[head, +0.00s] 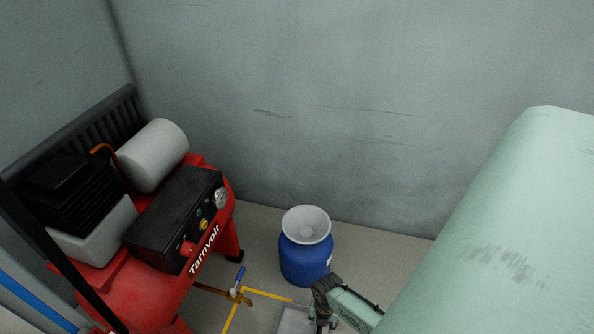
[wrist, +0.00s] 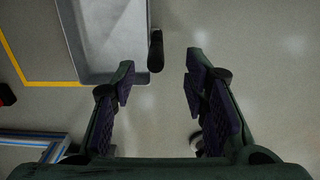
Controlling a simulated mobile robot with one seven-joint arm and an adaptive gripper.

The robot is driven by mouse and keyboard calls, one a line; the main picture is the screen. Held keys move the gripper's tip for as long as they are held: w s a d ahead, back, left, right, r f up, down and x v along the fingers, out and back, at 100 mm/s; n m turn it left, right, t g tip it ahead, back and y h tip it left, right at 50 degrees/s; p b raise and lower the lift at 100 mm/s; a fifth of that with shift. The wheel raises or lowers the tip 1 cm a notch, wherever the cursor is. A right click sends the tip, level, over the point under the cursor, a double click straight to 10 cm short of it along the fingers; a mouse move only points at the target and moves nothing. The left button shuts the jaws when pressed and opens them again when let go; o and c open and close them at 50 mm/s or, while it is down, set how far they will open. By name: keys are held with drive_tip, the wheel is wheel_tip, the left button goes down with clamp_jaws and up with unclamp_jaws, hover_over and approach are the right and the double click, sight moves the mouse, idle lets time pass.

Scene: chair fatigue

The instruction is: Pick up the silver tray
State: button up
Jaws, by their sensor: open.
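The silver tray (wrist: 110,40) lies on the floor in the upper left of the wrist view, a shallow grey pan with a raised rim. A dark handle (wrist: 155,50) stands at its right side. In the head view only a piece of the tray (head: 292,319) shows at the bottom edge, partly behind my gripper. My gripper (wrist: 158,72) is open and empty. Its left fingertip overlaps the tray's lower right corner in the wrist view, and the handle's lower end appears between the fingertips. I cannot tell whether they touch. My gripper (head: 322,318) also shows in the head view.
A red compressor (head: 130,290) stands at the left, with a tap (head: 238,294) at its base. A blue drum (head: 305,259) with a grey funnel (head: 307,225) stands near the wall. Yellow floor lines (wrist: 40,83) run beside the tray. Bare floor (wrist: 260,70) lies to the right.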

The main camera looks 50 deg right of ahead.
sight(319, 330)
drive_tip(key=f+b, duration=0.1)
drive_tip(key=f, duration=0.1)
drive_tip(key=f+b, duration=0.2)
drive_tip(key=f, duration=0.1)
drive_tip(key=f+b, duration=0.2)
drive_tip(key=shift+w+a+f, duration=0.1)
drive_tip(key=shift+w+f, duration=0.15)
drive_tip(key=shift+f, duration=0.05)
drive_tip(key=shift+r, duration=0.15)
drive_tip(key=shift+c, duration=0.2)
clamp_jaws()
idle(0.3)
